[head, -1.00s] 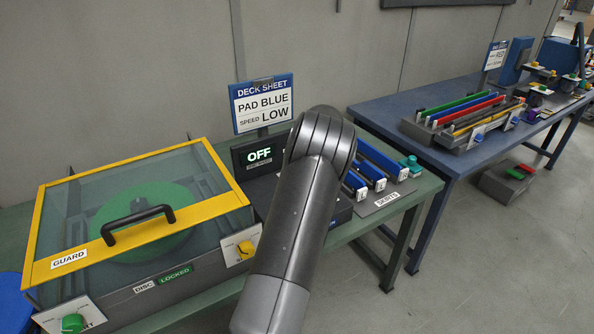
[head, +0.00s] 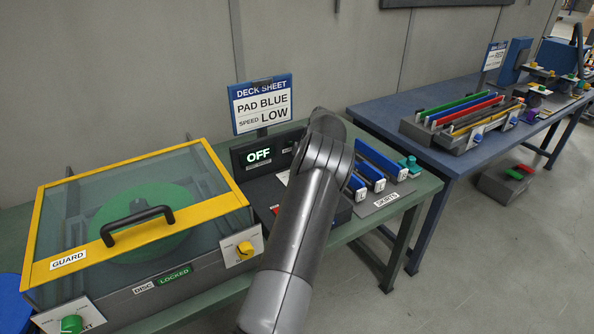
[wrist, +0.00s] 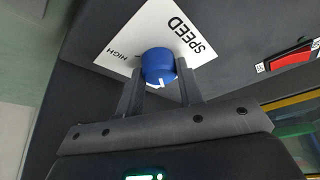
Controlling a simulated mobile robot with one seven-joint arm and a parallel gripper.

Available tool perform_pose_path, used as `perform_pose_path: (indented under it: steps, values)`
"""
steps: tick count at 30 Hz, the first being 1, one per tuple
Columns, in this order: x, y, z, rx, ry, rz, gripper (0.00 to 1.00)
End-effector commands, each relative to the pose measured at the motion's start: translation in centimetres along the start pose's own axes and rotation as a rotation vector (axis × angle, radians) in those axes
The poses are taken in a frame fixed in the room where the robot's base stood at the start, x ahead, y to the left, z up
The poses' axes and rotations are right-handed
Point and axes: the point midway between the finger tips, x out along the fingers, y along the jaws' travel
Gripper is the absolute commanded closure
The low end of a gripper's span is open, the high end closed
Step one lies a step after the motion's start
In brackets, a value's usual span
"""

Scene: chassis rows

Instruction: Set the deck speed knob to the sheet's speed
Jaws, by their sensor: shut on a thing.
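The deck sheet (head: 262,104) stands behind the bench in the head view and reads PAD BLUE, SPEED LOW. In the wrist view the blue speed knob (wrist: 158,66) sits on a white plate (wrist: 128,40) marked SPEED and HIGH; any LOW mark is hidden. The knob's white pointer line faces the lower side of the picture. My gripper (wrist: 158,82) is shut on the knob, one finger on each side. In the head view my arm hides the gripper and the knob.
The yellow-framed guard (head: 140,230) is down over a green disc, with a LOCKED label (head: 175,281) below. A display (head: 258,156) reads OFF. Blue-topped skirts (head: 382,160) stand right of my arm. A blue table (head: 380,105) is farther right, with floor between.

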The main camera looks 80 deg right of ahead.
Motion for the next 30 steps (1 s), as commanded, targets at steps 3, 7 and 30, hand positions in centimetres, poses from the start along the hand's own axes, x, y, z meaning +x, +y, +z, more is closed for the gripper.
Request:
perform_pose_path:
  steps: [3, 7, 30]
  values:
    - [0.01, 0.04, 0.02, -0.034, -0.001, -0.014, 0.89]
    - [-0.01, 0.07, 0.05, -0.054, -0.001, -0.022, 0.89]
    - [-0.01, 0.05, 0.03, -0.064, -0.001, -0.026, 0.45]
